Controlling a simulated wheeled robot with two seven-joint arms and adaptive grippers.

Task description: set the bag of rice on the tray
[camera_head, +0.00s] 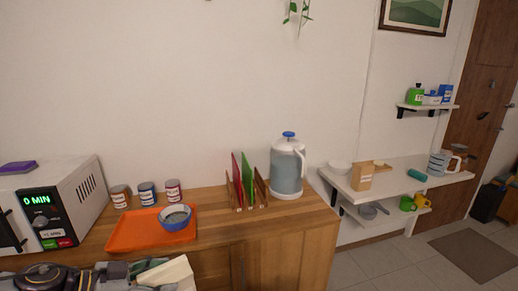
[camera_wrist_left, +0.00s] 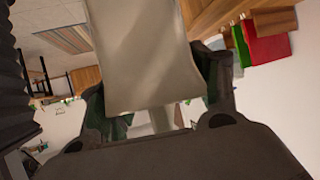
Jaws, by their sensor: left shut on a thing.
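My left gripper (camera_head: 140,271) is at the bottom of the head view, in front of the orange tray (camera_head: 122,236). It is shut on a pale beige bag, the bag of rice (camera_head: 174,276), partly cut off by the picture's lower edge. In the left wrist view the bag (camera_wrist_left: 145,60) extends out from between the gripper's fingers (camera_wrist_left: 155,100). The tray lies on the wooden cabinet top with a blue bowl (camera_head: 175,218) on its right part. The left part of the tray is bare. My right gripper is out of view.
A white microwave (camera_head: 80,205) stands left of the tray. Three labelled cans (camera_head: 147,194) stand behind it. A rack with red and green boards (camera_head: 243,180) and a water jug (camera_head: 288,168) stand to the right. Wall shelves (camera_head: 400,175) hold a paper bag and cups.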

